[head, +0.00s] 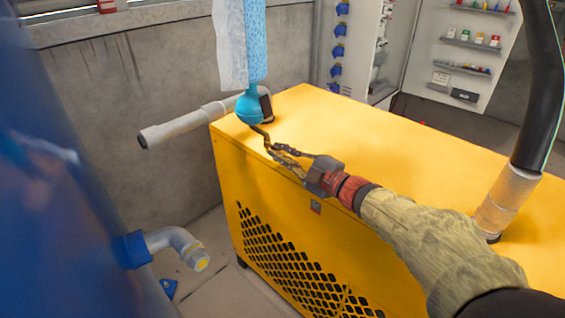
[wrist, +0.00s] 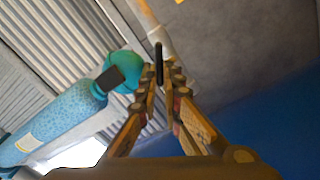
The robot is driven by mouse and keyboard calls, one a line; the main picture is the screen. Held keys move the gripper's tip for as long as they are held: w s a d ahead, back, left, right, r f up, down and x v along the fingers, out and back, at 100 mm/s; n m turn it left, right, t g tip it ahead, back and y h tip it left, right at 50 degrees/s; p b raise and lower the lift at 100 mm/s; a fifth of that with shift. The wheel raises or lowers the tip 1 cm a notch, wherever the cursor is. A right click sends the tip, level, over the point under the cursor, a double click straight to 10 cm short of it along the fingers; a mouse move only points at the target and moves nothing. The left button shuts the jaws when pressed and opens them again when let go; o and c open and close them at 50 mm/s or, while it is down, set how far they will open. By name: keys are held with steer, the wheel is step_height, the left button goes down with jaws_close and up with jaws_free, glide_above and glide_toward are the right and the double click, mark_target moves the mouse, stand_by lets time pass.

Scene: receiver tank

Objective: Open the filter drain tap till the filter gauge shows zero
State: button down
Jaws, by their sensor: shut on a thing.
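The filter is a light blue speckled column (head: 257,45) with a teal rounded bowl (head: 249,107) at its lower end. It hangs above the yellow cabinet's far left corner, and also shows in the wrist view (wrist: 60,118). A dark block (wrist: 110,78), perhaps the gauge, sits on its side; no dial face or reading is visible. My gripper (head: 258,128) is just under the bowl. In the wrist view, its fingertips (wrist: 160,80) are shut on a thin dark lever (wrist: 158,58), apparently the drain tap. The fingers hide part of it.
The yellow cabinet (head: 330,130) lies under my arm. A grey pipe (head: 180,128) runs behind the filter. A blue tank (head: 70,190) fills the left, with a capped outlet pipe (head: 180,243) low down. A black hose (head: 540,90) rises at right.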

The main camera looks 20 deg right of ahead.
steer(key=n+b, duration=0.3)
steer(key=shift+f+n, duration=0.1)
steer(key=shift+n, duration=0.2)
steer(key=shift+r+n+b, duration=0.2)
steer(key=shift+n+b, duration=0.75)
steer(key=shift+n, duration=0.25)
steer(key=shift+r, duration=0.15)
steer(key=c, duration=2)
jaws_free()
steer(key=shift+o, duration=0.2)
steer(key=shift+f, duration=0.2)
steer(key=v, duration=1.2)
steer(key=shift+s+r, duration=0.1)
